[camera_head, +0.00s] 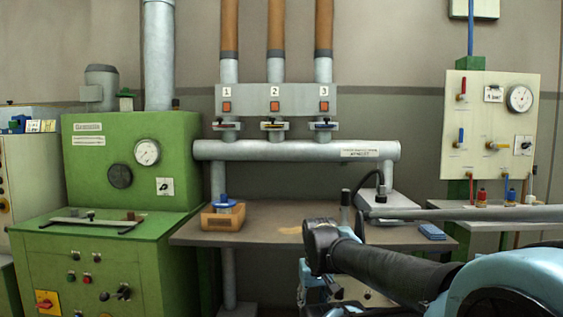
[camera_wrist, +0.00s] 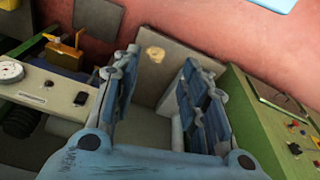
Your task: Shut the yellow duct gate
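Three duct gates hang under the numbered panel in the head view: gate 1 (camera_head: 227,125), gate 2 (camera_head: 274,125) and gate 3 (camera_head: 323,125). Gate 3's handle looks blue; those of gates 1 and 2 look reddish. I cannot pick out a clearly yellow handle at this size, nor tell which gates are open. My gripper (camera_wrist: 160,64) is open and empty in the wrist view, its two blue fingers spread apart. In the head view my arm is low at the right, well below the gates, and I cannot make out the fingertips there.
A horizontal grey pipe (camera_head: 290,150) runs below the gates. A green machine (camera_head: 125,160) stands left; a gauge panel (camera_head: 488,125) hangs right. Space in front of the gates looks clear.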

